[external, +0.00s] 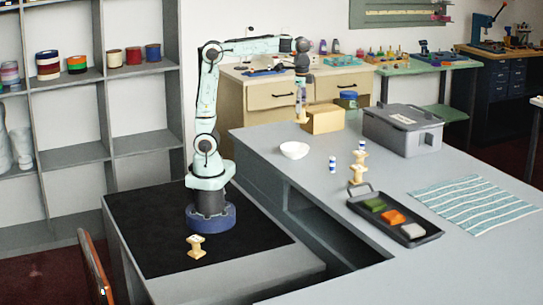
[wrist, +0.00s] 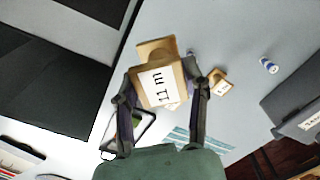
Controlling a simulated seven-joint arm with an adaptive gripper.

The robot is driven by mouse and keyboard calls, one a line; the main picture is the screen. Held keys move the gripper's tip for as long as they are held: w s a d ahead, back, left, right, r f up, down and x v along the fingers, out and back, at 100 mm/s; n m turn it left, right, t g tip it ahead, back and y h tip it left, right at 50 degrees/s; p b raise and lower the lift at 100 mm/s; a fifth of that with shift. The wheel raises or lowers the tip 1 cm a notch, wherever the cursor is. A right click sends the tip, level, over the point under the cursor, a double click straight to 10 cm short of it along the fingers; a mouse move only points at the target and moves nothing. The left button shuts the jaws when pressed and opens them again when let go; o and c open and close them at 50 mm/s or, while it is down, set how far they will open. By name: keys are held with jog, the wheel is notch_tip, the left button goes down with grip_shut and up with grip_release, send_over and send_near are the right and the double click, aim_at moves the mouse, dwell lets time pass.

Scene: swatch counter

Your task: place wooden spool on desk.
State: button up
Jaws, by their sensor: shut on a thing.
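My gripper (external: 301,112) is raised over the far part of the grey desk (external: 262,150). In the wrist view its two fingers (wrist: 163,100) are closed on a wooden spool (wrist: 158,78) with a white label reading "11 m". In the external view the held spool is small and hard to make out against a tan box. A further wooden spool (external: 196,247) stands on the black mat near my base.
A tan box (external: 323,119) and a grey lidded bin (external: 403,130) stand at the back. A white bowl (external: 294,150), blue-and-white cylinders (external: 333,164), a black tray (external: 408,236) with coloured blocks and a striped cloth (external: 474,205) occupy the desk. Its front is clear.

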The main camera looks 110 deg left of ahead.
jog(key=w+d+m, duration=0.3)
jog(key=d+m, duration=0.3)
jog(key=d, duration=1.1)
jog(key=s+d+m, duration=0.4)
jog(key=d, duration=0.4)
jog(key=s+d+m, duration=0.3)
jog(key=d, duration=0.5)
jog(key=f, duration=3.5)
jog(key=shift+s+d, duration=0.2)
jog(key=shift+d, duration=0.1)
jog(key=shift+f, duration=0.15)
jog(key=o, duration=1.1)
jog(key=shift+o, duration=0.2)
